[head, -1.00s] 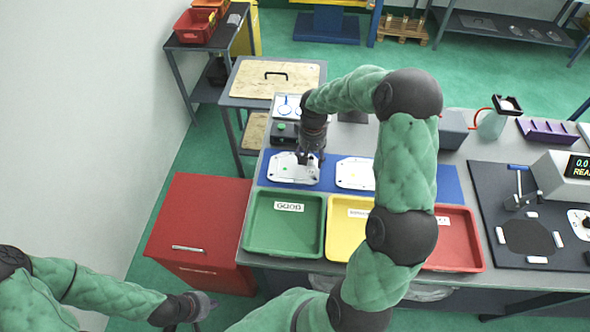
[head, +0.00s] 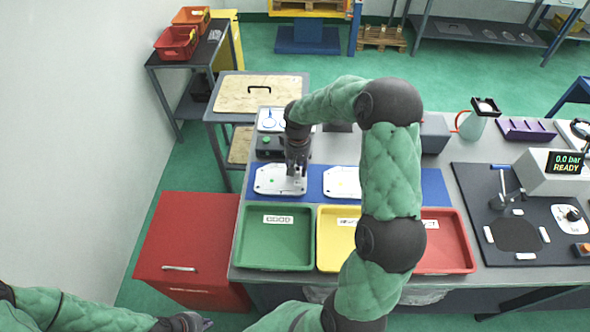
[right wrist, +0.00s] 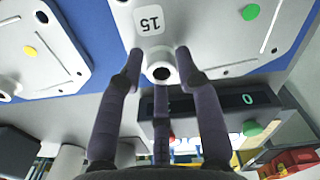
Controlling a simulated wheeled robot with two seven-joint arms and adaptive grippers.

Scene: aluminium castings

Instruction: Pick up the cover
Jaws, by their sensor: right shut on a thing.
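The cover, a light grey cast plate (head: 268,184) with a green dot, is at the left end of the blue mat (head: 317,186) in the head view. In the right wrist view the same cover (right wrist: 200,30) shows a label "15", a green dot and a round hollow boss. My right gripper (head: 297,172) points down over it; in the wrist view its fingers (right wrist: 160,68) are closed around the boss. I cannot tell whether the cover is clear of the mat. My left gripper (head: 200,322) is low at the bottom left, away from the table, its fingers unclear.
A second cover (head: 341,182) with a yellow dot lies to the right on the mat. Green (head: 275,264), yellow (head: 327,264) and red (head: 470,262) trays line the front. A pressure display (head: 566,163) stands at right. My right arm hides the middle of the table.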

